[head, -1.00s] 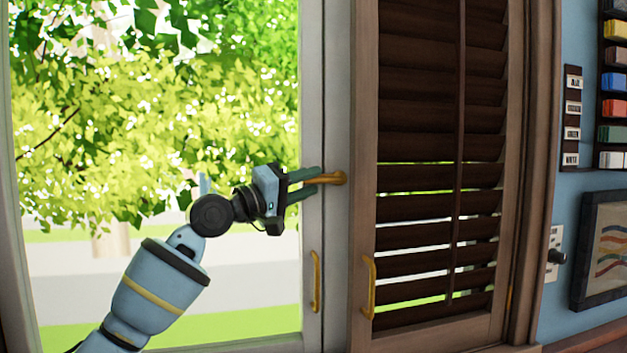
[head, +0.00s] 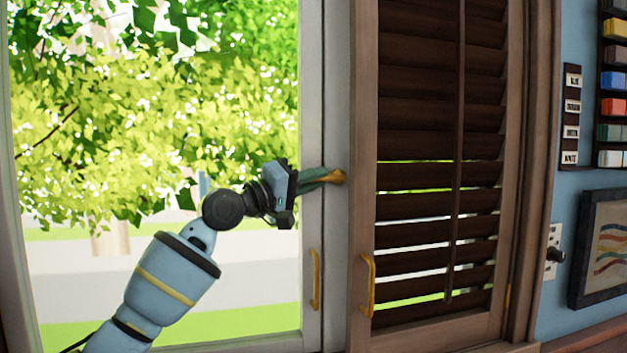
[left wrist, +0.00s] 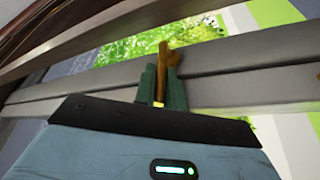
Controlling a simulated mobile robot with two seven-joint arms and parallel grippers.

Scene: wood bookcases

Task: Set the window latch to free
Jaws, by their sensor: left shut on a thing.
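The brass window latch (head: 339,177) is mounted on the pale frame post between the window pane and the shutter. My left gripper (head: 326,176) reaches it from the left and is shut on its handle, with the green fingers partly hiding it. The left wrist view shows the brass latch (left wrist: 163,62) between the two green fingertips (left wrist: 161,78), against the grey window frame. Most of the latch handle is hidden by the fingers in the head view. My right gripper is in no view.
A brass pull (head: 315,280) is on the window frame below the latch. Another brass pull (head: 368,285) is on the brown louvred shutter (head: 440,130) just right of the latch. A framed picture (head: 602,248) and colour-block shelves hang at far right.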

